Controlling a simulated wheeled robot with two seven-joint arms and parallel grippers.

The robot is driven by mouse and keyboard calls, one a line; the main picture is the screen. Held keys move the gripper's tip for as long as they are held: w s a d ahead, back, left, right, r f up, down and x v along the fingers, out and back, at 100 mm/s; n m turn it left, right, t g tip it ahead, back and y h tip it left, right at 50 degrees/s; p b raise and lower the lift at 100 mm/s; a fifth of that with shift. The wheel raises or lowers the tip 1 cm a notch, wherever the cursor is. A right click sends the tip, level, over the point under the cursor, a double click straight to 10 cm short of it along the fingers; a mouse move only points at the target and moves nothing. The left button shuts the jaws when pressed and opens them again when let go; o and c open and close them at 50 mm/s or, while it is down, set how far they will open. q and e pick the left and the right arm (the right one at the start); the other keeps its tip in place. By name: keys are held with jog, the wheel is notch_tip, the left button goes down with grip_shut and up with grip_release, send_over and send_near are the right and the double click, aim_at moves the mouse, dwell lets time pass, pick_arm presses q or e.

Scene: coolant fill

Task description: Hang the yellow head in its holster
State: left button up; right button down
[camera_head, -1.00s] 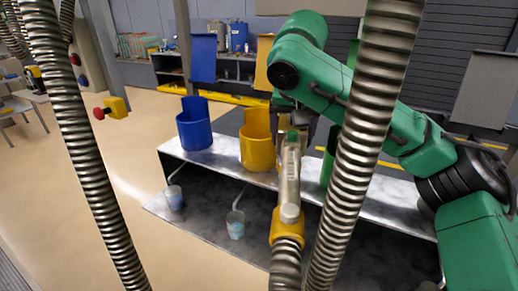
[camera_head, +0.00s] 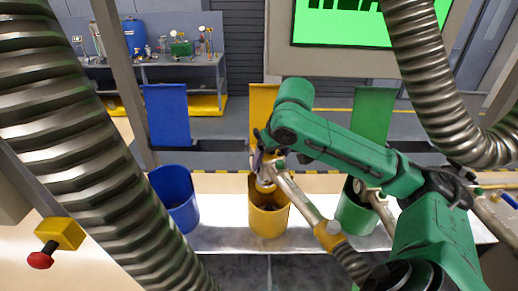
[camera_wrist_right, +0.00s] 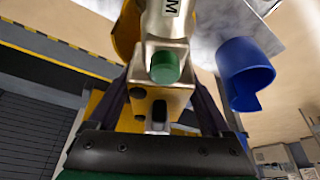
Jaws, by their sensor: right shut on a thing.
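The yellow head (camera_head: 296,198) is a metal nozzle with a yellow collar and a ribbed hose running down to the right. My right gripper (camera_head: 264,163) is shut on its upper end, above the yellow holster (camera_head: 268,222). In the right wrist view the dark fingers (camera_wrist_right: 160,108) flank the metal head (camera_wrist_right: 163,30), which has a green button. The yellow holster is an open cup with a tall back plate. The nozzle tip is at the cup's mouth; I cannot tell how deep it sits. My left gripper is not in view.
A blue holster (camera_head: 176,205) stands left of the yellow one. A green holster (camera_head: 352,218) on the right has a metal head (camera_head: 372,198) at its mouth. Large ribbed hoses (camera_head: 95,155) cross the near left and upper right. A green-lit screen (camera_head: 342,24) is behind.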

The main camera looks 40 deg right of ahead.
jog(key=shift+s, duration=0.1)
jog(key=shift+s+d, duration=0.55)
jog(key=shift+s, duration=0.2)
jog(key=shift+w+r, duration=0.1)
jog(key=shift+w+a+f+b, duration=0.25)
jog(key=shift+f+b, duration=0.15)
jog(key=shift+f, duration=0.25)
notch_tip(320, 180, down, 4)
jog(key=b, duration=0.3)
jog(key=shift+s+d+f+b, duration=0.1)
jog(key=shift+d+b, duration=0.05)
jog(key=shift+b, duration=0.2)
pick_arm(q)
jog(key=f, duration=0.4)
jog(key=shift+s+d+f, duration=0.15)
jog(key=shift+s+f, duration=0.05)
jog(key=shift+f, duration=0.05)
pick_arm(e)
jog(key=shift+f, duration=0.25)
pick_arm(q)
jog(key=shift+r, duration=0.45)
